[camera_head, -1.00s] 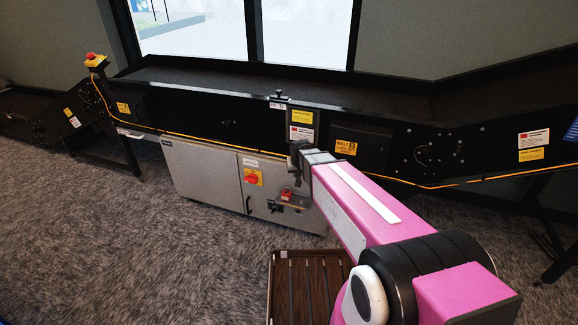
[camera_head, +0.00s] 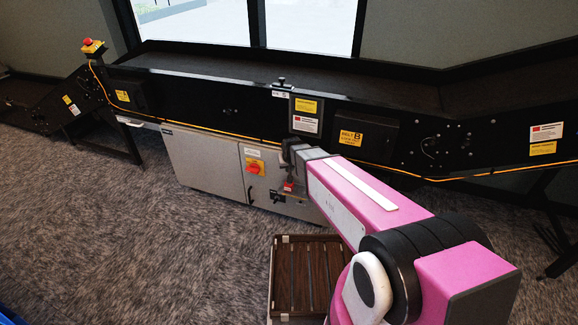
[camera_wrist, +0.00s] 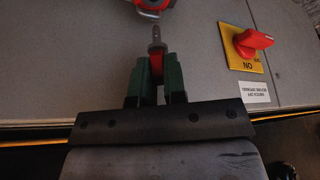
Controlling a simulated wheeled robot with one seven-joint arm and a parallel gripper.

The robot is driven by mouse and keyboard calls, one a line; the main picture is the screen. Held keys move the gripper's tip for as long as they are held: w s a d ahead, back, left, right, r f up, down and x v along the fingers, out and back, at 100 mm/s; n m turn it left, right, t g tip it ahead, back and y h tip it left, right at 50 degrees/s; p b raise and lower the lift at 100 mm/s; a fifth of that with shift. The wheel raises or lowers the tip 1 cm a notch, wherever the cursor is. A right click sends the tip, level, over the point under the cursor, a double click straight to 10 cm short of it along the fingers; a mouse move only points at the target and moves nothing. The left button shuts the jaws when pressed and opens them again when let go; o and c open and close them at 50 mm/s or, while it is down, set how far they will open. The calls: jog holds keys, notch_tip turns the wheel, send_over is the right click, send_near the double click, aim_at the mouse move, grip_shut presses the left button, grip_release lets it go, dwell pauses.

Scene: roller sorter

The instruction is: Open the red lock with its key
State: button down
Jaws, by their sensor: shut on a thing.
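The red lock (camera_head: 289,187) hangs on the front of the grey cabinet, low and right of the rotary switch. It also shows at the top edge of the wrist view (camera_wrist: 151,6), partly cut off. My gripper (camera_wrist: 155,72) has its green-lined fingers shut on a key with a red head (camera_wrist: 157,67). The key's grey shaft points away from the fingers toward the lock. Its tip looks close below the lock; I cannot tell whether it touches. In the head view my gripper (camera_head: 287,163) is just above the lock, and the key is not clear there.
A red rotary switch on a yellow plate (camera_wrist: 246,42) is right of the key on the grey cabinet (camera_head: 207,165). The black conveyor (camera_head: 215,105) runs above the cabinet. A brown slatted crate (camera_head: 279,290) stands on the carpet below my arm.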

jog(key=shift+f, duration=2.7)
jog(key=m+h, duration=0.1)
jog(key=m, duration=0.2)
jog(key=m+h, duration=0.1)
jog(key=m, duration=0.2)
jog(key=shift+m+h, duration=0.3)
jog(key=m+g+h, duration=0.1)
jog(key=m, duration=0.4)
jog(key=shift+m+g+h, duration=0.3)
jog(key=shift+g+h, duration=0.1)
jog(key=shift+r, duration=0.1)
jog(key=shift+r, duration=2.45)
